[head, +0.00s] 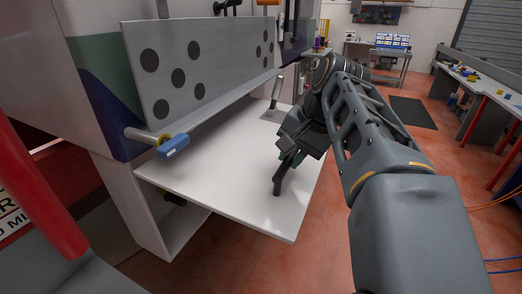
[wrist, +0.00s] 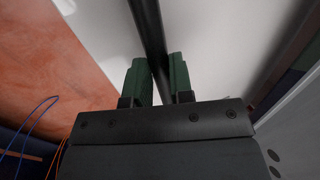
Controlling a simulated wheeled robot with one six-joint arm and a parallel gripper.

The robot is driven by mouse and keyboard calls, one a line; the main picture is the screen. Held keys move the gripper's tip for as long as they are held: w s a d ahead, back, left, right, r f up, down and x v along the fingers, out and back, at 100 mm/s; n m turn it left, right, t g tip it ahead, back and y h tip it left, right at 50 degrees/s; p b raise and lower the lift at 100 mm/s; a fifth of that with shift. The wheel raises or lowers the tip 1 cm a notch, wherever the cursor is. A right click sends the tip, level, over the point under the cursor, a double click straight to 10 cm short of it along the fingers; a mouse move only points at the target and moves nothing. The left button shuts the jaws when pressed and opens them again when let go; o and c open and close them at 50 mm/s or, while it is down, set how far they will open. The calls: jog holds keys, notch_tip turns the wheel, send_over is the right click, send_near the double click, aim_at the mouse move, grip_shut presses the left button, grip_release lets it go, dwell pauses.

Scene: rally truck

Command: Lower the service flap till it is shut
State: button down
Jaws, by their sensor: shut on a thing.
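The service flap (head: 225,165) is a white panel that stands out from the truck's side in the head view, well away from the body at its outer edge. An open compartment (head: 150,215) shows beneath it. A dark bar handle (head: 277,183) is on the flap's outer face. My gripper (head: 290,158) is over the flap, shut on the handle. In the wrist view the handle (wrist: 148,30) runs between the green fingers of my gripper (wrist: 155,75), with the white flap (wrist: 205,35) behind. Part of the handle is hidden by my gripper in the head view.
A grey panel with black discs (head: 205,65) is above the flap, with a blue-ended lever (head: 173,146) at its lower left. A red post (head: 40,190) stands at the left. The orange floor is open below; a workbench (head: 480,85) is at the far right.

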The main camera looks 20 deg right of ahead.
aim_at(286, 178)
jog(key=shift+t+y, duration=0.5)
jog(key=shift+s+d+f+b, duration=0.1)
jog(key=shift+s+f+b, duration=0.05)
jog(key=shift+f+b, duration=2)
jog(key=shift+f, duration=0.1)
notch_tip(286, 178, down, 8)
jog(key=t+y+b, duration=0.2)
jog(key=b, duration=0.7)
jog(key=shift+w+a, duration=0.25)
jog(key=shift+w, duration=0.05)
notch_tip(286, 178, down, 8)
jog(key=w+a+t+y+b, duration=0.2)
jog(key=b, duration=0.8)
jog(key=shift+r, duration=0.2)
